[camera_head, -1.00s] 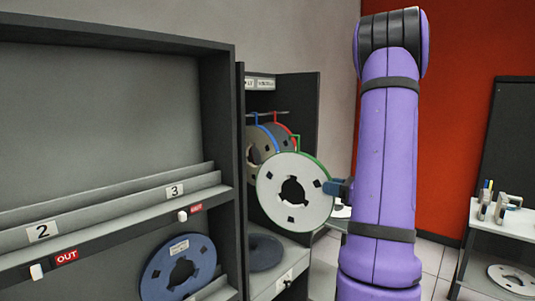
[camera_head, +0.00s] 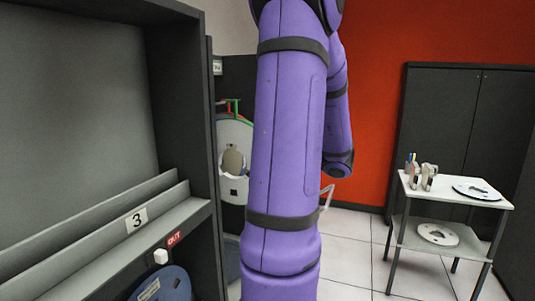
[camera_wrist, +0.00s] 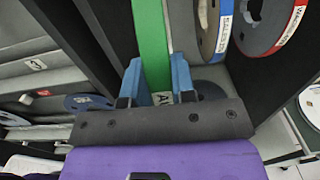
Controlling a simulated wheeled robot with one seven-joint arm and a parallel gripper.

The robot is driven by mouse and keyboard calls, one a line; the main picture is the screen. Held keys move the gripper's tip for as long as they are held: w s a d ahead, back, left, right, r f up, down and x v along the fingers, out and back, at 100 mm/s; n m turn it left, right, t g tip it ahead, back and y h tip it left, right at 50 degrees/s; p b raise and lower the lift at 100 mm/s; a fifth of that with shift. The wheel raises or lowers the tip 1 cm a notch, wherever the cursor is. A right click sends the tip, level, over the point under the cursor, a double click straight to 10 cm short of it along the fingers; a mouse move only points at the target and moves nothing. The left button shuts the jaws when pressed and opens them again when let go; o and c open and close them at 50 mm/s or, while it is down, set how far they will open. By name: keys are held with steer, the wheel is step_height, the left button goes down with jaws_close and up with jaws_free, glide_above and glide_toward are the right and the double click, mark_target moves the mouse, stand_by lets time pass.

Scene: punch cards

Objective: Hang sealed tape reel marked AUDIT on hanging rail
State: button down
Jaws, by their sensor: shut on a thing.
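My gripper (camera_wrist: 161,76) has its two blue fingers shut on the green rim of the AUDIT reel (camera_wrist: 152,40) in the wrist view. A pale label beginning "AU" shows between the fingers. In the head view the pale face of this reel (camera_head: 229,133) shows in the narrow bay, with a green hook (camera_head: 234,103) above it. My purple arm hides its right part and my gripper there. Whether the green hook rests on the rail cannot be told. In the wrist view a blue-rimmed reel (camera_wrist: 221,28) and a red-rimmed reel (camera_wrist: 283,38) stand beside the held reel, apart from it.
A dark cabinet (camera_head: 208,130) with a slotted shelf (camera_head: 95,245) marked 3 and OUT stands at left. A blue reel (camera_head: 172,287) sits below it. A white cart (camera_head: 408,190) at right bears reels (camera_head: 478,191).

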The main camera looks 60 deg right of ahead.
mark_target(222, 151)
steer(key=shift+w+a, duration=0.2)
steer(key=shift+w, duration=2.35)
steer(key=shift+w+a, duration=0.2)
steer(key=shift+w, duration=2.4)
steer(key=shift+w+a, duration=0.2)
steer(key=shift+w, duration=2.35)
steer(key=shift+f, duration=0.6)
steer(key=c, duration=0.9)
jaws_free()
steer(key=shift+o, duration=0.2)
